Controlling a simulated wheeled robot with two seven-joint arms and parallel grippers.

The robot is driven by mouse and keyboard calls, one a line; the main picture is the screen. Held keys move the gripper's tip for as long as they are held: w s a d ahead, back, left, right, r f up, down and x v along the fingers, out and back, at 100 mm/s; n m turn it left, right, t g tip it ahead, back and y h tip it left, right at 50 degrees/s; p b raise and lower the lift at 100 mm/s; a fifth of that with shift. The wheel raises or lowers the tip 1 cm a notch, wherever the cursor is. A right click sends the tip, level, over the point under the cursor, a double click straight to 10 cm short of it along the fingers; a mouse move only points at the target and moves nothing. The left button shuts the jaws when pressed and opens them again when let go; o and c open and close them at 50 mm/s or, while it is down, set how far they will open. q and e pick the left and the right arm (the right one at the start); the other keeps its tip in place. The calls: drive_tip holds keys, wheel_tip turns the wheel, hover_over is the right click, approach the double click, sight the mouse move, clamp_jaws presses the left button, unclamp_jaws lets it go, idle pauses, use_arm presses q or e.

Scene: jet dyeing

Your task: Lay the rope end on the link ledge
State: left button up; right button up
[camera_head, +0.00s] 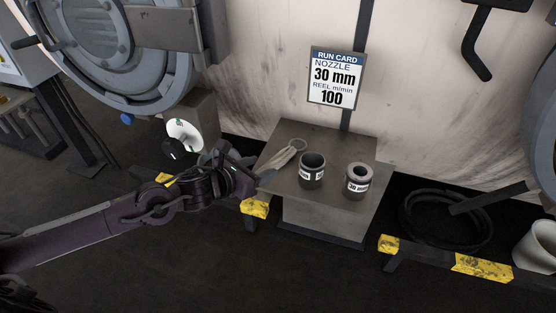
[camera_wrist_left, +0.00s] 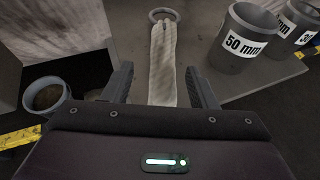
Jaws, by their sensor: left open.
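The rope end (camera_head: 284,156) is a pale, flat fabric strip with a ring at its far end. My left gripper (camera_head: 262,176) is open at the left edge of that stand. In the left wrist view the strip (camera_wrist_left: 163,60) runs between my open fingers (camera_wrist_left: 160,80), and its ring (camera_wrist_left: 164,13) lies beyond them. I cannot tell whether the fingers touch it. No surface is marked as the link ledge. My right gripper is not in view.
The left nozzle (camera_head: 312,170) reads 50 mm in the wrist view (camera_wrist_left: 241,40); the right nozzle (camera_head: 357,181) reads 30 mm. A run card (camera_head: 335,77) hangs behind. A coiled hose (camera_head: 446,218) and yellow-marked rail (camera_head: 482,267) are at right. A grey-blue cup (camera_wrist_left: 47,98) stands left.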

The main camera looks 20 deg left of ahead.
sight(265, 167)
use_arm(q)
drive_tip(key=x, duration=0.4)
drive_tip(key=shift+d+f, duration=0.1)
drive_tip(key=shift+d, duration=0.15)
clamp_jaws()
